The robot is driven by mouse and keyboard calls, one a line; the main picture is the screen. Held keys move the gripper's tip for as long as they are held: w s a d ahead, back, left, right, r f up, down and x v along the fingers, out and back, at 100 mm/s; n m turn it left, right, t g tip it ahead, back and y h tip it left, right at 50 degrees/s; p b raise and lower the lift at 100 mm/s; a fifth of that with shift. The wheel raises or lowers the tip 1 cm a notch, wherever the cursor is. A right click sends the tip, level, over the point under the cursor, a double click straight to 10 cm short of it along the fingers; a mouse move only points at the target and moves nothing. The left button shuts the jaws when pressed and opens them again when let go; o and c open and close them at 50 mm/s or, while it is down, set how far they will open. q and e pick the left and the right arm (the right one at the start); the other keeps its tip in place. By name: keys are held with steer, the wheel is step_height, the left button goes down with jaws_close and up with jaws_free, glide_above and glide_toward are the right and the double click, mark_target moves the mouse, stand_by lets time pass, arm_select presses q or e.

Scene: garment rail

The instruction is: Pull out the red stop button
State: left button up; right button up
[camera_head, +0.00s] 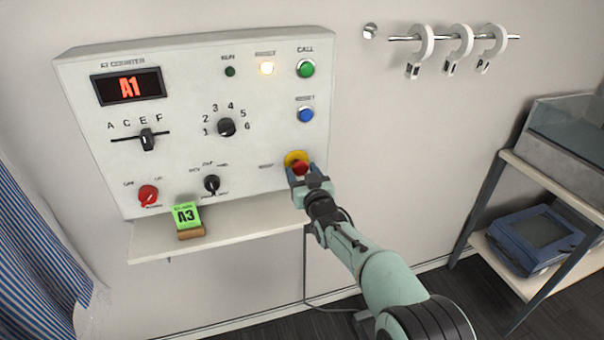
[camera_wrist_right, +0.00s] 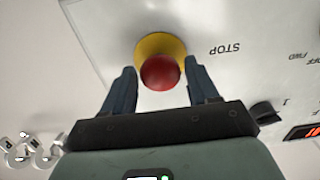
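The red stop button (camera_head: 299,167) sits on a yellow round base at the lower right of the white control panel (camera_head: 185,180). In the right wrist view the red button (camera_wrist_right: 160,72) shows in front of its yellow base (camera_wrist_right: 150,48), with the word STOP printed beside it. My right gripper (camera_head: 298,176) is at the button; in the wrist view its two dark fingers (camera_wrist_right: 160,88) are apart, one on each side of the button, with visible gaps. Contact with the button does not show. My left gripper is in neither view.
The panel has a lit display (camera_head: 128,87) reading A1, a green button (camera_head: 306,68), a blue button (camera_head: 306,115), a red knob (camera_head: 148,195) and a black dial (camera_head: 227,127). A green A3 card (camera_head: 187,215) stands on the shelf below. A rack (camera_head: 484,205) stands right.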

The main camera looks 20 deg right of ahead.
steer(key=shift+o, duration=0.5)
steer(key=shift+s+r, duration=0.1)
steer(key=shift+s, duration=0.05)
steer(key=s, duration=1.3)
steer(key=shift+s+d+b, duration=0.15)
steer(key=shift+d+b, duration=0.1)
steer(key=shift+b, duration=0.05)
